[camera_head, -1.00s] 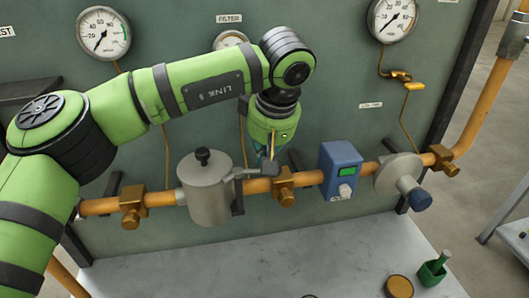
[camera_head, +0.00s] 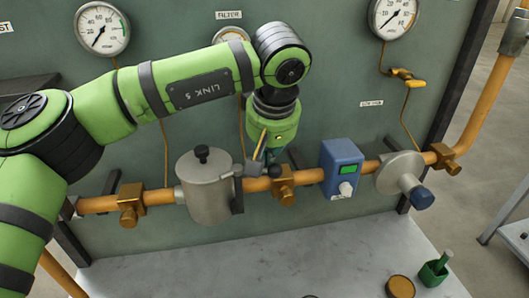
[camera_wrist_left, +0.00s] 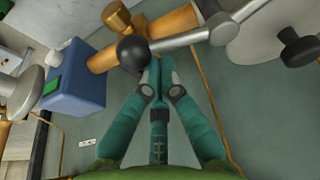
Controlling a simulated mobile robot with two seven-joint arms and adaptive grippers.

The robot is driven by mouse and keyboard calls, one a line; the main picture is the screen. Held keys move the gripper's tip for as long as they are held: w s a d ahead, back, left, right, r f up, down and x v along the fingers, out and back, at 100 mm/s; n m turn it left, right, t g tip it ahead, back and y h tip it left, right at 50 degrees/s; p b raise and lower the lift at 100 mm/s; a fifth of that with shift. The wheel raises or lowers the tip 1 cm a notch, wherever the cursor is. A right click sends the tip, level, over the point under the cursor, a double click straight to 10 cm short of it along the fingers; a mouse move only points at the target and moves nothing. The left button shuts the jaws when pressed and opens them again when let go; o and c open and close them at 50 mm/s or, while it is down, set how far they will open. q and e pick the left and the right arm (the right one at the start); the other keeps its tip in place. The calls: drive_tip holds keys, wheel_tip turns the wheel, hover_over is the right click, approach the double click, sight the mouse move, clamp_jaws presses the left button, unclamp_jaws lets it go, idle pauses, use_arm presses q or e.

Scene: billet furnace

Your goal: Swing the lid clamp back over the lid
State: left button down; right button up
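The grey filter canister (camera_head: 206,199) sits on the orange pipe, with a black knob (camera_head: 202,153) on its lid (camera_head: 190,166). The lid clamp (camera_head: 252,170) is a grey lever at the canister's right side. Its black ball end (camera_head: 275,171) points right, away from the lid. The ball (camera_wrist_left: 133,52) and the clamp's grey bar (camera_wrist_left: 180,41) show large in the left wrist view. My left gripper (camera_wrist_left: 160,65) has its teal fingers together, with the tips beside the bar near the ball. Nothing shows between them, and contact is unclear. My right gripper is not in view.
A blue box (camera_head: 341,170) and a round grey fitting (camera_head: 400,174) sit along the pipe to the right. A brass fitting (camera_head: 284,186) is close below the ball. Gauges (camera_head: 102,29) are on the panel behind. The grey bench (camera_head: 250,262) has free room in front.

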sight(266, 172)
use_arm(q)
drive_tip(key=m, duration=0.1)
drive_tip(key=s+m+h+b, duration=0.1)
drive_tip(key=m, duration=0.1)
drive_tip(key=s+m, duration=0.1)
drive_tip(key=shift+s+d+f, duration=0.15)
drive_tip(key=shift+s+d, duration=0.05)
drive_tip(key=shift+s, duration=0.05)
drive_tip(key=m, duration=0.1)
drive_tip(key=s+m+h+b, duration=0.1)
drive_tip(key=m, duration=0.1)
drive_tip(key=s+m+b, duration=0.1)
drive_tip(key=shift+a+m+g+h, duration=0.3)
drive_tip(key=shift+a+m, duration=0.05)
drive_tip(key=shift+m, duration=0.05)
drive_tip(key=shift+s+a+b, duration=0.35)
drive_tip(key=shift+s+b, duration=0.25)
drive_tip(key=shift+s, duration=0.1)
drive_tip(key=shift+a+r, duration=0.1)
drive_tip(key=shift+r, duration=0.15)
drive_tip(key=v, duration=1.1)
drive_tip(key=shift+r, duration=0.35)
drive_tip(key=shift+s, duration=0.15)
